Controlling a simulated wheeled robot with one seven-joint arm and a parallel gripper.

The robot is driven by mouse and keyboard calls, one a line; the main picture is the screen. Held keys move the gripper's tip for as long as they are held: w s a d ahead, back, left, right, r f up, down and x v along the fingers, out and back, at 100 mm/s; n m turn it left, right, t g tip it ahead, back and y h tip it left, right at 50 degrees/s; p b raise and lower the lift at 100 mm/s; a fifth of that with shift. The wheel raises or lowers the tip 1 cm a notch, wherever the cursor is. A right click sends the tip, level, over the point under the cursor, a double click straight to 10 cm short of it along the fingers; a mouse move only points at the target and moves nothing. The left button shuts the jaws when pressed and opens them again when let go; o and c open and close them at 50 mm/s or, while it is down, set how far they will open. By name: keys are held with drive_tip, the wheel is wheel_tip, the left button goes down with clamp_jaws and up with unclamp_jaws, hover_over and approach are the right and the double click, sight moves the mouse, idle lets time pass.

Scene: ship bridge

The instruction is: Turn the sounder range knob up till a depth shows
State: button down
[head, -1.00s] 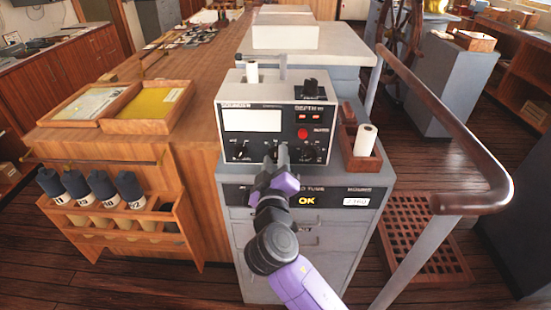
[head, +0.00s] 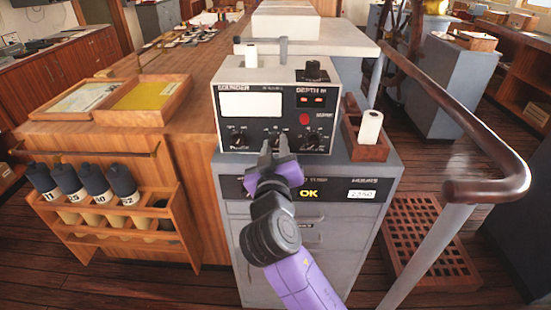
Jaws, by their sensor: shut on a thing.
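The sounder (head: 262,78) is a white cabinet with a black front, standing on a grey cabinet top. Its front has a blank white screen (head: 250,107), a depth display (head: 311,100) with two small red marks and no readable number, and a red button (head: 304,119). Three dark knobs sit in a row along the bottom: a left knob (head: 237,138), a middle knob (head: 273,136) and a right knob (head: 314,138). Their labels are too small to read. My gripper (head: 273,149) is shut on the middle knob, and its fingers hide much of it.
A wooden box with a white roll (head: 370,127) stands right of the sounder. A handrail (head: 487,188) runs along the right.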

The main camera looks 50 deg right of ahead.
drive_tip(key=m+b, duration=0.1)
drive_tip(key=b, duration=0.1)
drive_tip(key=m+b, duration=0.1)
drive_tip(key=m, duration=0.1)
drive_tip(key=shift+f+b, duration=0.25)
drive_tip(key=shift+b, duration=0.15)
drive_tip(key=shift+r+m+b, duration=0.15)
drive_tip(key=shift+m+b, duration=0.65)
drive_tip(key=shift+b, duration=0.05)
drive_tip(key=c, duration=1.1)
unclamp_jaws()
drive_tip(key=shift+r, duration=0.1)
drive_tip(key=shift+a, duration=0.1)
drive_tip(key=b+v, duration=0.1)
drive_tip(key=v, duration=0.6)
drive_tip(key=shift+s+a, duration=0.25)
drive_tip(key=shift+a, duration=0.05)
